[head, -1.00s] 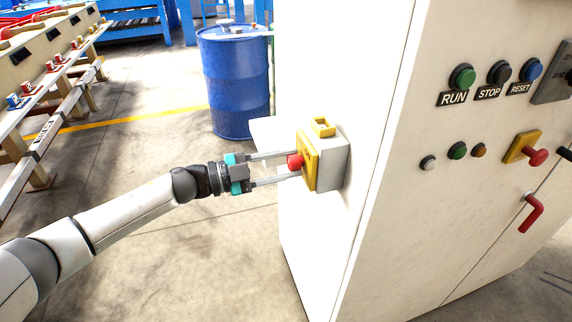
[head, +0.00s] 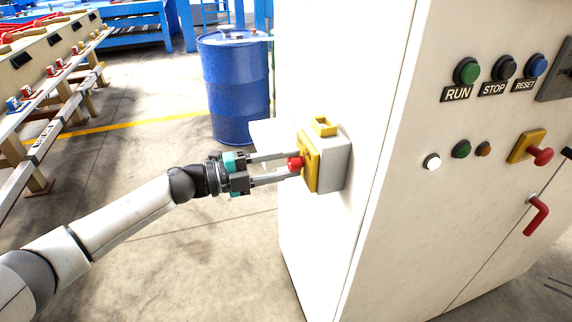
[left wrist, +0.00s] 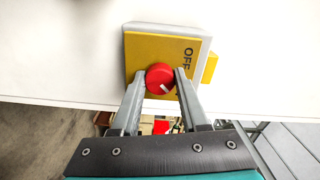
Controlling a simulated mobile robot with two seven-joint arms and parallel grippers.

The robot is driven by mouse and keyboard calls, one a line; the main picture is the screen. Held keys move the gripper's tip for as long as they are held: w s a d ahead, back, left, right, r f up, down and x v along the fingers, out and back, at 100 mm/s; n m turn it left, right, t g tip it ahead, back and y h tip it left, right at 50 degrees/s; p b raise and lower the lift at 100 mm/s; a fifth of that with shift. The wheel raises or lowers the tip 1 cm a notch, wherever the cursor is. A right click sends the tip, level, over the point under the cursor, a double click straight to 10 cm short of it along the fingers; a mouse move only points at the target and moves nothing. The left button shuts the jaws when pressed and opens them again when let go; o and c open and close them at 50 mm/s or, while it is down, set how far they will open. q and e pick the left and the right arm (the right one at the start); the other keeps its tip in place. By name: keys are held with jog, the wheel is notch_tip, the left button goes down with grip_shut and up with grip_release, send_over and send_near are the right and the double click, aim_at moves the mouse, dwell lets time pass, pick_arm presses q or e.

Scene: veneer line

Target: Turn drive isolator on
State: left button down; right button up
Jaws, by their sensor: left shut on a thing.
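The drive isolator is a grey box (head: 335,165) with a yellow front plate (head: 309,160) and a red knob (head: 295,164), on the cabinet's left side. My left gripper (head: 293,166) is shut on the red knob, one finger on each side. In the left wrist view the knob (left wrist: 158,76) sits between the fingertips, its white pointer mark slanting toward the lower right. The word OFF (left wrist: 188,55) shows on the plate to the right of the knob. Lettering lower on the plate is mostly hidden by a finger. My right gripper is not in view.
The white cabinet (head: 385,230) carries RUN (head: 466,71), STOP and RESET buttons, small lamps, a red-knobbed yellow plate (head: 527,147) and a red handle (head: 537,215). The white lamp (head: 432,161) is lit. A blue drum (head: 236,90) stands behind my arm.

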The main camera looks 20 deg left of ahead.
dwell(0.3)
pick_arm(q)
jog(key=shift+c, duration=2.1)
grip_release()
jog(key=v, duration=1.5)
jog(key=shift+s, duration=0.15)
